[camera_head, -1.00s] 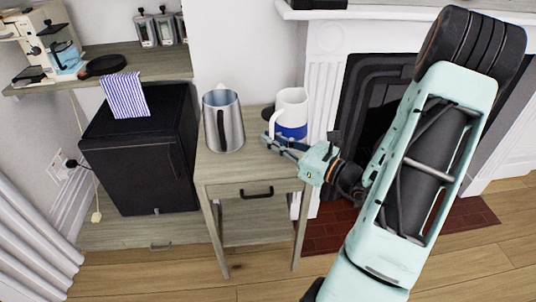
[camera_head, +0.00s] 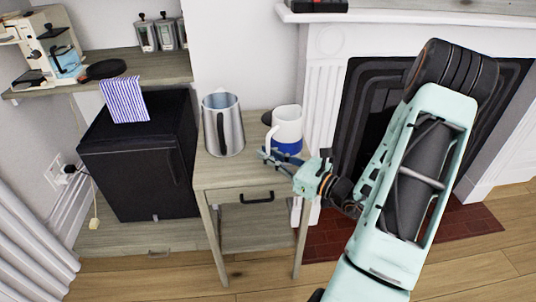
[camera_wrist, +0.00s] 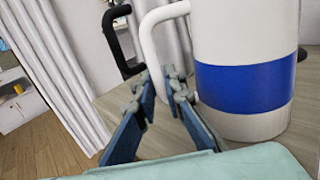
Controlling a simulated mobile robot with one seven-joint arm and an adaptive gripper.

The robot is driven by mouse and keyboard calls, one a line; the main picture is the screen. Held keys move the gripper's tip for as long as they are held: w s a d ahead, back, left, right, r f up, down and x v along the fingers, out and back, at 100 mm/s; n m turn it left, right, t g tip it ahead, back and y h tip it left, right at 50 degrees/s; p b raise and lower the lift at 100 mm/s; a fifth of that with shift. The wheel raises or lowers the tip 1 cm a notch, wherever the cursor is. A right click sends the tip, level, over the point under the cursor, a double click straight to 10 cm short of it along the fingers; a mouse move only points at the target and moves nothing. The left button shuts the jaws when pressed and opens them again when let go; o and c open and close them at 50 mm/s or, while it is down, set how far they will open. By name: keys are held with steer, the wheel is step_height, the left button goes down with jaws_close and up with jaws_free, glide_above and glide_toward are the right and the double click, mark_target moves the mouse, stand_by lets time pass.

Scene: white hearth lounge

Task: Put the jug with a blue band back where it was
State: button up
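The white jug with a blue band (camera_head: 287,128) is upright over the right part of the small wooden side table (camera_head: 233,178). Its base is at or very near the tabletop; I cannot tell whether it touches. In the wrist view the jug (camera_wrist: 245,85) fills the right side, with its white handle towards my fingers. My gripper (camera_head: 263,153) is at the jug's front left. In the wrist view its two blue fingertips (camera_wrist: 160,84) are closed in on either side of the lower handle, which appears pinched between them.
A steel jug with a black handle (camera_head: 223,125) stands on the table to the left. A dark round object (camera_head: 267,117) lies behind the white jug, partly hidden. A black cabinet (camera_head: 140,160) is left of the table, and the white fireplace surround (camera_head: 325,90) is close on the right.

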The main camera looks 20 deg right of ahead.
steer(key=o, duration=0.3)
steer(key=shift+r, duration=0.1)
steer(key=shift+s+d+r, duration=0.1)
steer(key=shift+s+d, duration=0.05)
steer(key=shift+s, duration=0.05)
steer(key=p+v, duration=0.2)
steer(key=v, duration=0.9)
steer(key=shift+s, duration=0.3)
